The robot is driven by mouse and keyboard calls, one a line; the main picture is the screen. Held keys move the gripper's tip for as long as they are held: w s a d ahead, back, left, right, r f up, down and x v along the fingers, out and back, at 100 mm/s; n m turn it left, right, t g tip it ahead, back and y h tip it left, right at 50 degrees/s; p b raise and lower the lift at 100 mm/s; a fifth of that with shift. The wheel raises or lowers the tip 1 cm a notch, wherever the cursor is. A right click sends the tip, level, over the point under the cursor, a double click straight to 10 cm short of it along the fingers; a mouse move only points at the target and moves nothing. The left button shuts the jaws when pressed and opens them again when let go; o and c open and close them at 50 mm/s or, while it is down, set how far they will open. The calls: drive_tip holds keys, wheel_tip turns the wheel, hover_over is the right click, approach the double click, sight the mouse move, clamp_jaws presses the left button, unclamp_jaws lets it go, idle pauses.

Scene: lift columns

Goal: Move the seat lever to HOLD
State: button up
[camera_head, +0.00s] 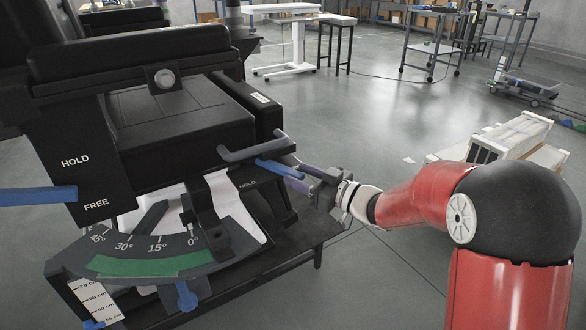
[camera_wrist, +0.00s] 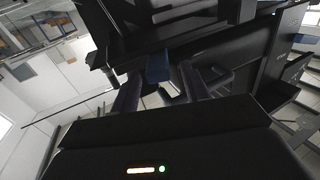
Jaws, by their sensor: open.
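The blue seat lever (camera_head: 275,168) sticks out from the right side of the black seat (camera_head: 185,120), just above a HOLD label (camera_head: 248,184). In the wrist view the blue lever end (camera_wrist: 158,66) shows between the finger tips. My gripper (camera_head: 296,178) is at the lever's outer end with its fingers apart, one to each side of it in the wrist view (camera_wrist: 160,82). I cannot tell if a finger touches it. A grey bar handle (camera_head: 250,151) lies just above the lever. Any FREE label for this lever is hidden.
A second blue lever (camera_head: 38,196) at the left stands between HOLD and FREE on a black panel (camera_head: 85,150). An angle scale (camera_head: 150,262) with a green band is in front. White crates (camera_head: 520,135) stand behind my arm; the floor beyond is mostly clear.

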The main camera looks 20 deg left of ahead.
sight(289, 170)
drive_tip(key=x, duration=0.4)
clamp_jaws()
idle(0.4)
